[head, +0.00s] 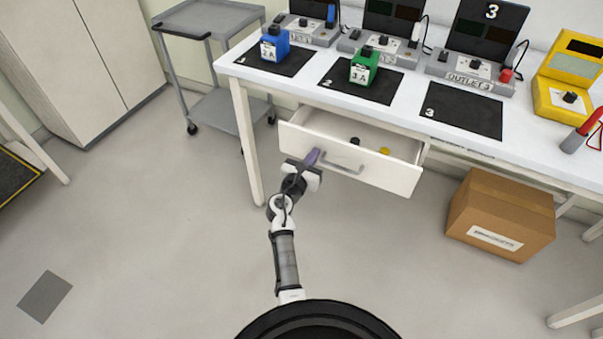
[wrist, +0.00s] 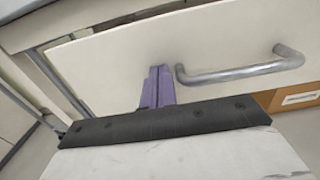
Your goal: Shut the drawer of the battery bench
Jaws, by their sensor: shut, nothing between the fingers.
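The drawer (head: 402,176) of the white battery bench (head: 540,146) is pulled out, with its inside showing in the head view. A black item and a yellow item lie in it. Its front panel (wrist: 112,62) fills much of the wrist view, with a grey bar handle (wrist: 245,70). My gripper (head: 313,156) is shut and empty, at the left part of the drawer front. Its purple fingers (wrist: 157,86) are just left of the handle and point at the panel. I cannot tell whether the fingertips touch it.
A cardboard box (head: 498,217) stands on the floor right of the drawer. A grey cart (head: 215,110) stands left of the bench. Blue (head: 275,44) and green (head: 364,67) batteries sit on black mats on the bench top. The floor in front is clear.

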